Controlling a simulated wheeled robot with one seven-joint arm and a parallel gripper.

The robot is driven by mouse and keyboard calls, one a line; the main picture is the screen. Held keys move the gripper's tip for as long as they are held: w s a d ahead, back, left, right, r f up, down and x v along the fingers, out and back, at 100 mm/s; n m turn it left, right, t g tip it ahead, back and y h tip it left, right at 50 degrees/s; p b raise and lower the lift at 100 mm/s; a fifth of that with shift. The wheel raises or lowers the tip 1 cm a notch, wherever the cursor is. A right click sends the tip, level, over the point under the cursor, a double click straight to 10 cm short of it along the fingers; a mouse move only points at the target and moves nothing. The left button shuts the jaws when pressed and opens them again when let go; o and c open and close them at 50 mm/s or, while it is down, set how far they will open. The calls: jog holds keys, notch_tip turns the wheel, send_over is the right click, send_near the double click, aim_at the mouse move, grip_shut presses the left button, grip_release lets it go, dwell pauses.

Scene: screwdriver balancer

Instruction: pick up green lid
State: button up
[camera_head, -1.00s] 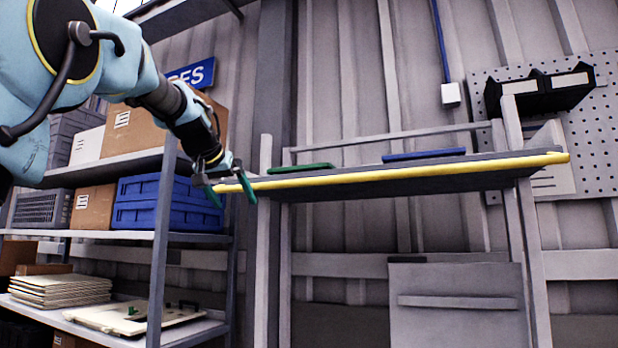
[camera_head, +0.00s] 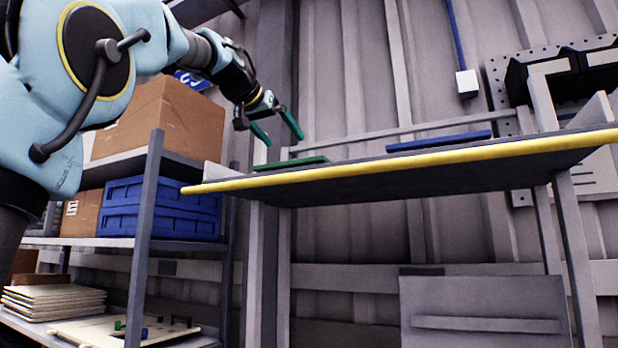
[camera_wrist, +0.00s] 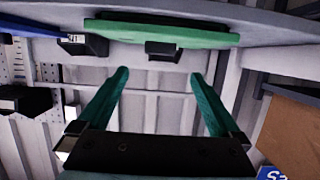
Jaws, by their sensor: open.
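The green lid (camera_head: 291,164) lies flat near the left end of a high shelf (camera_head: 430,158) with a yellow front edge. It also shows in the wrist view as a green plate (camera_wrist: 160,33) with a small dark block on it, beyond the fingertips. My gripper (camera_head: 279,131) is open and empty, above the lid and slightly left of its middle. Its two green fingers (camera_wrist: 158,75) are spread wide in the wrist view and do not touch the lid. The lid's far side is hidden in the head view.
A blue lid (camera_head: 438,141) lies farther right on the same shelf. A rack at the left holds a cardboard box (camera_head: 165,120) and a blue crate (camera_head: 160,208). Black bins (camera_head: 565,72) hang on the wall at the right. The air above the shelf's middle looks clear.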

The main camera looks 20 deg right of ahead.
jog(key=p+x, duration=0.1)
jog(key=x, duration=0.4)
jog(key=shift+d+p, duration=0.2)
jog(key=shift+p, duration=0.1)
jog(key=shift+p+x, duration=1.3)
jog(key=shift+x, duration=1.45)
jog(key=shift+f, duration=0.2)
jog(key=shift+c, duration=0.2)
jog(key=shift+a, duration=0.1)
jog(key=c, duration=1.5)
jog(key=shift+r, duration=0.1)
jog(key=shift+c, duration=0.2)
